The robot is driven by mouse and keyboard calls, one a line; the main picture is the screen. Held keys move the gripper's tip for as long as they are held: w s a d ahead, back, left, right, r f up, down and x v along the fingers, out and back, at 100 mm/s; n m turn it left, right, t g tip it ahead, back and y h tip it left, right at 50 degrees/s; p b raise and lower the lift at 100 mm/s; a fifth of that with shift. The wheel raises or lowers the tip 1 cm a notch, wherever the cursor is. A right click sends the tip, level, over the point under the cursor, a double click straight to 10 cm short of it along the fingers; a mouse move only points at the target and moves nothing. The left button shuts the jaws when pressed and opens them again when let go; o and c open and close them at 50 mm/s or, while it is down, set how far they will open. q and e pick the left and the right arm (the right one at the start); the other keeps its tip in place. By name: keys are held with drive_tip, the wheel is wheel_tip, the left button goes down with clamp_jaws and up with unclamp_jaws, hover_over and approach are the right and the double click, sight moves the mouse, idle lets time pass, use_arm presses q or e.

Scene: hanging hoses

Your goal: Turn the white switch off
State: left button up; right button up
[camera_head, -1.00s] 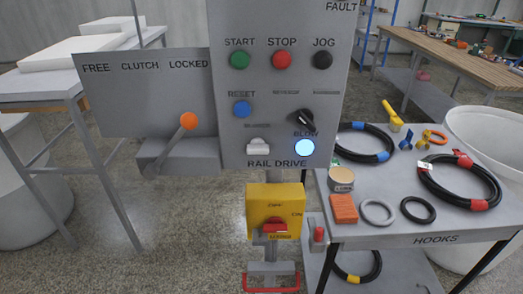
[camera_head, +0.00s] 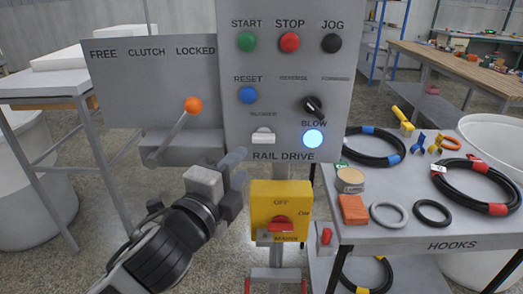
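The white switch (camera_head: 263,137) sits low on the grey control panel (camera_head: 243,70), under a small label and above the words RAIL DRIVE. It is small, and I cannot tell which way it is set. My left gripper (camera_head: 238,181) has come in from the lower left and is below and left of the switch, apart from it in the picture. Its grey fingers are seen at an angle, so their gap is not clear. Nothing shows held in it. My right gripper is not in view.
A lit BLOW button (camera_head: 312,138) and a black knob (camera_head: 313,106) lie right of the switch. A yellow box (camera_head: 265,199) with a red knob is below. An orange-tipped lever (camera_head: 193,105) is at left. The hook table (camera_head: 420,226) carries hoses and rings.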

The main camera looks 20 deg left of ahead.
sight(262, 141)
use_arm(q)
drive_tip(key=w, duration=0.6)
drive_tip(key=w+d+p, duration=0.1)
drive_tip(key=w, duration=0.3)
drive_tip(key=shift+d, duration=0.1)
drive_tip(key=c, duration=0.6)
